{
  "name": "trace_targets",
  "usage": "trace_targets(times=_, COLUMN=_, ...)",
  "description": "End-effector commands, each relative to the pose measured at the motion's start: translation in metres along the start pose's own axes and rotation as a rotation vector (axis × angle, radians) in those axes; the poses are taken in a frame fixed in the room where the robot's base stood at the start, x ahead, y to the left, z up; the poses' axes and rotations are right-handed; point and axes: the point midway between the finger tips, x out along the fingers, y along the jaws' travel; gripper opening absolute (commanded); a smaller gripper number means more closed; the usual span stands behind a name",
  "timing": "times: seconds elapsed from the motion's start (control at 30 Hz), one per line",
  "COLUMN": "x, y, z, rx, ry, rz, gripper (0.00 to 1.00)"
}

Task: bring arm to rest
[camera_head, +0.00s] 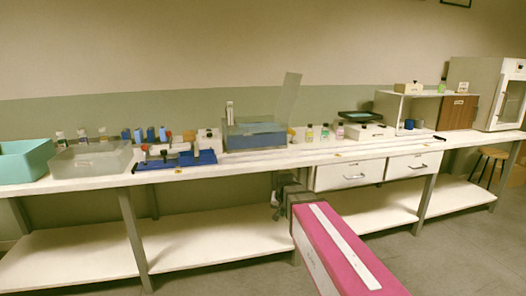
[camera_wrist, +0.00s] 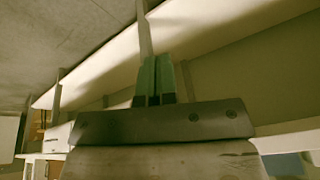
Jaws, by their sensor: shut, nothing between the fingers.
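My gripper (camera_wrist: 154,80) shows in the wrist view with its two greenish fingers side by side, shut and empty. Behind it in that view are the bench's lower shelf and legs, seen at a turned angle. In the head view my pink arm reaches forward from the bottom right, and its dark end is in front of the bench (camera_head: 250,165), below the worktop edge. The fingers cannot be made out clearly there. The gripper is apart from the objects on the worktop.
The worktop bears a teal bin (camera_head: 25,162), a clear tray (camera_head: 92,160), a blue rack (camera_head: 178,160), a clear-lidded box (camera_head: 255,137), and several small bottles. Two drawers (camera_head: 349,174) are right of my arm. A stool (camera_head: 492,157) stands at far right. Floor in front is clear.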

Motion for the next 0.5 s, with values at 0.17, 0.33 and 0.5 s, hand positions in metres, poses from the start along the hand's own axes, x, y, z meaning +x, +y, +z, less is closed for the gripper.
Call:
trace_targets(times=0.17, x=0.031, y=0.068, z=0.071, rx=-0.065, ry=-0.124, rz=0.041, gripper=0.0)
trace_targets(times=0.33, x=0.049, y=0.113, z=0.126, rx=-0.121, ry=-0.226, rz=0.054, gripper=0.0)
trace_targets(times=0.5, x=0.057, y=0.136, z=0.157, rx=-0.154, ry=-0.285, rz=0.054, gripper=0.0)
